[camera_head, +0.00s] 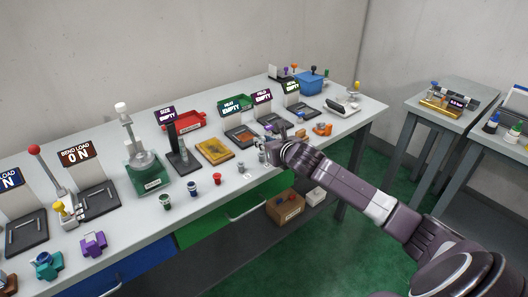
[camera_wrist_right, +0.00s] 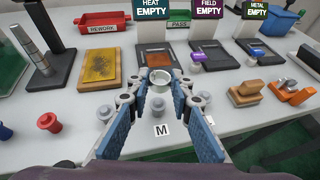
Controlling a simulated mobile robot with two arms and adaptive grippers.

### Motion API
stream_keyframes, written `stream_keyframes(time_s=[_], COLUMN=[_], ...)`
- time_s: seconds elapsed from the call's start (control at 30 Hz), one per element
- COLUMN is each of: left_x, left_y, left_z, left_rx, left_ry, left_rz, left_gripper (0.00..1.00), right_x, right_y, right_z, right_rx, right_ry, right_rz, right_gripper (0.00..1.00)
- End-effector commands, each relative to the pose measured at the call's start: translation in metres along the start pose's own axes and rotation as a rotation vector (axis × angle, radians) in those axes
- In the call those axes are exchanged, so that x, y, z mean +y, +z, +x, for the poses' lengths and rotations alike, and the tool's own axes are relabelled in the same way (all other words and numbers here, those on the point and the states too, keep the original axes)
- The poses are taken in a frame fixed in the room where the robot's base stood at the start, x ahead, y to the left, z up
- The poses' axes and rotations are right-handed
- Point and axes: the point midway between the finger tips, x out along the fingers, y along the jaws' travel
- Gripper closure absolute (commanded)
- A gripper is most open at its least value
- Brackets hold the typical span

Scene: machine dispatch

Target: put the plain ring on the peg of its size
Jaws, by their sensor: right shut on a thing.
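My right gripper (camera_wrist_right: 159,82) is shut on the plain ring (camera_wrist_right: 159,76), a small pale metallic ring with an open top. The ring is held above the table, in line with a grey peg (camera_wrist_right: 158,106) that stands behind a card marked M; whether they touch, I cannot tell. Another grey peg (camera_wrist_right: 104,106) and a red peg (camera_wrist_right: 48,123) stand to its left. In the head view my right gripper (camera_head: 272,149) is over the table's front part, and the ring is too small to make out there. My left gripper is not in view.
A yellow worn plate (camera_wrist_right: 87,69) and an orange-brown plate (camera_wrist_right: 155,56) lie behind the pegs. Orange parts (camera_wrist_right: 291,92) lie at the right. A red rework tray (camera_wrist_right: 100,27) is at the back.

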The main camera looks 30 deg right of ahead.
Motion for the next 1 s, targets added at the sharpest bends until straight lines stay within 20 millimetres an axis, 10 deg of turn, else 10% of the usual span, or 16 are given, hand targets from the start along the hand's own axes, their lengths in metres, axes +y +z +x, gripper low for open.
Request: stream_keyframes(time_s=[0.7, 0.73, 1.0], left_x=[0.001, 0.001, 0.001], left_y=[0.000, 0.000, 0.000], left_z=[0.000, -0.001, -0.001], left_rx=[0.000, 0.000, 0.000], left_ry=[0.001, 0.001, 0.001], left_rz=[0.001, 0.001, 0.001], left_gripper=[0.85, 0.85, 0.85], right_x=[0.000, 0.000, 0.000], right_y=[-0.043, -0.042, -0.042], right_z=[0.017, 0.017, 0.017], right_rx=[0.000, 0.000, 0.000], right_ry=[0.000, 0.000, 0.000], right_rz=[0.000, 0.000, 0.000], right_gripper=[1.00, 0.78, 0.62])
